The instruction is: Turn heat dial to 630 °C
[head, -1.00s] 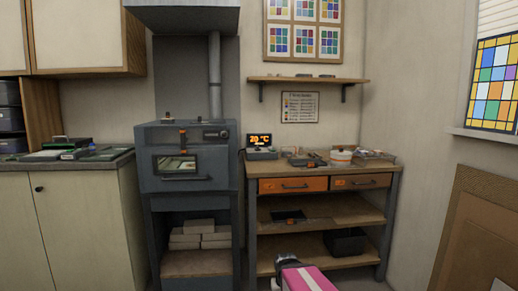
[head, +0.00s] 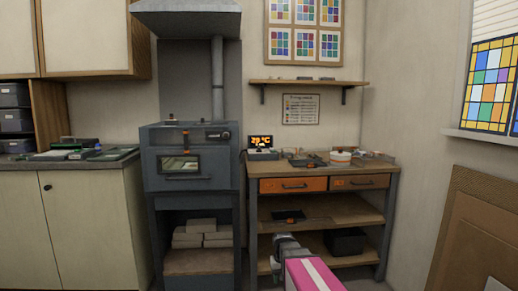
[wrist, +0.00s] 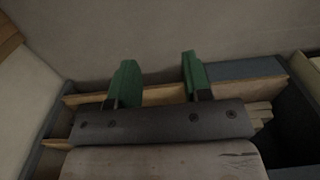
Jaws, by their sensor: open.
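The temperature display (head: 260,142) glows orange on the left end of the workbench and seems to read 20 °C, though its digits are blurred. A small grey control box (head: 262,155) sits just below it; a dial on it is too small to make out. My gripper (head: 281,240) is low in the head view, in front of the bench's lower shelves and well below the display. In the wrist view, my gripper (wrist: 160,76) has its two green fingers spread apart with nothing between them. The display and dial do not show in the wrist view.
A grey kiln (head: 188,150) stands left of the workbench (head: 330,168). The bench top holds small tools and a white pot (head: 341,156). Orange drawers (head: 293,185) and open shelves lie beneath. A brown panel (head: 485,230) leans on the right wall.

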